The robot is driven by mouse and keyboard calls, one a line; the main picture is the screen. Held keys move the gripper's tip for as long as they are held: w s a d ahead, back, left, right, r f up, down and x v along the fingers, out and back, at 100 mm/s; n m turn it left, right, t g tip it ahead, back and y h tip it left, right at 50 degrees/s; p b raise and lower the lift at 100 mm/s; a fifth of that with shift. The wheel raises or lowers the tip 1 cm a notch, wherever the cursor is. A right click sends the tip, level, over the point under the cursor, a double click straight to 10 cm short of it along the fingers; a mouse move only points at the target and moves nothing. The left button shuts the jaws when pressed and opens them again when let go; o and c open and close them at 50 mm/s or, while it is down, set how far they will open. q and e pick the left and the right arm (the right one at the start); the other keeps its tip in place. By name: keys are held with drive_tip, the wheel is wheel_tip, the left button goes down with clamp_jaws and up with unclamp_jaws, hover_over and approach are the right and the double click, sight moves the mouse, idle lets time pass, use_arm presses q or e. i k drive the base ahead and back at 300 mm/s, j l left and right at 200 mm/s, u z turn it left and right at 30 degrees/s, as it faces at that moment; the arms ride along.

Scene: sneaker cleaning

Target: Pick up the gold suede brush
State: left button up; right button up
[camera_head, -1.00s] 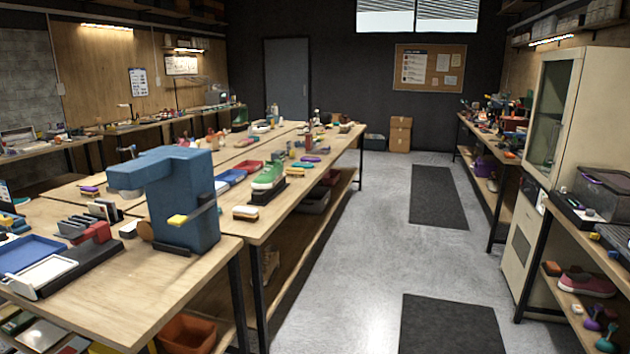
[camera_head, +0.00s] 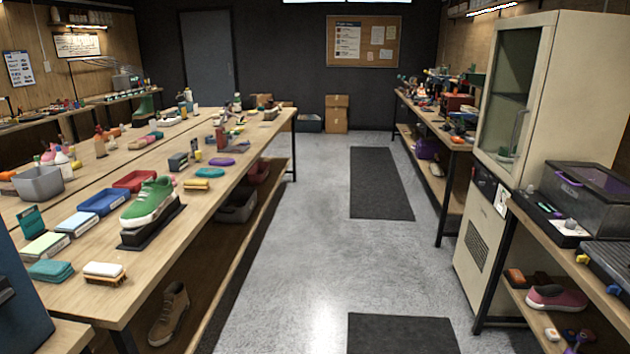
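Neither of my grippers is in view. A small gold-yellow block-shaped item (camera_head: 209,172) lies on the long wooden table (camera_head: 190,225), just beyond the green sneaker (camera_head: 148,201) and near a purple oval item (camera_head: 221,162). It looks like a brush, but it is too small to be sure it is the gold suede brush. A brush with a white top and tan bristles (camera_head: 105,271) lies at the table's near end.
The green sneaker rests on a black stand (camera_head: 150,226). Blue (camera_head: 103,202) and red trays lie beside it. A cream cabinet (camera_head: 530,110) and shelves line the right. The grey aisle floor (camera_head: 290,250) with dark mats (camera_head: 380,182) is clear.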

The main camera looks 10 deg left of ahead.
sight(192, 186)
drive_tip(key=i+u, duration=0.15)
drive_tip(key=i, duration=0.45)
drive_tip(key=i+u, duration=0.15)
drive_tip(key=i, duration=0.45)
drive_tip(key=i+l+u, duration=0.15)
drive_tip(key=i, duration=0.45)
drive_tip(key=i+l+u, duration=0.15)
drive_tip(key=i, duration=0.45)
